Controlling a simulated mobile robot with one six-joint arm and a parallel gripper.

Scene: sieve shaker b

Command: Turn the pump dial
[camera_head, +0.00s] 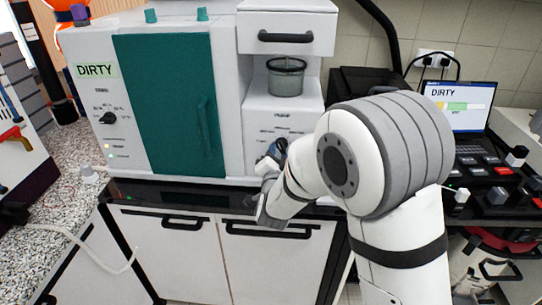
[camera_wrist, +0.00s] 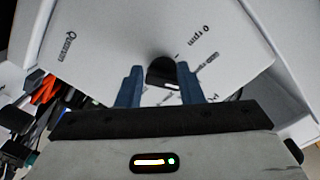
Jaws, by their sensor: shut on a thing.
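The pump is a white unit (camera_head: 258,118) at the right end of the white and teal machine. In the wrist view its white face (camera_wrist: 115,45) carries printed text, including "0 rpm". A dark round dial (camera_wrist: 162,70) sits on that face, between the two blue fingers of my gripper (camera_wrist: 160,85). The fingers are shut on the dial. In the head view my gripper (camera_head: 276,152) reaches the lower front of the white unit, and it hides the dial there.
A teal door (camera_head: 168,105) and a black knob (camera_head: 108,118) are to the left, beside a "DIRTY" label. A laptop (camera_head: 462,108) sits at right. White cabinets (camera_head: 170,255) are below.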

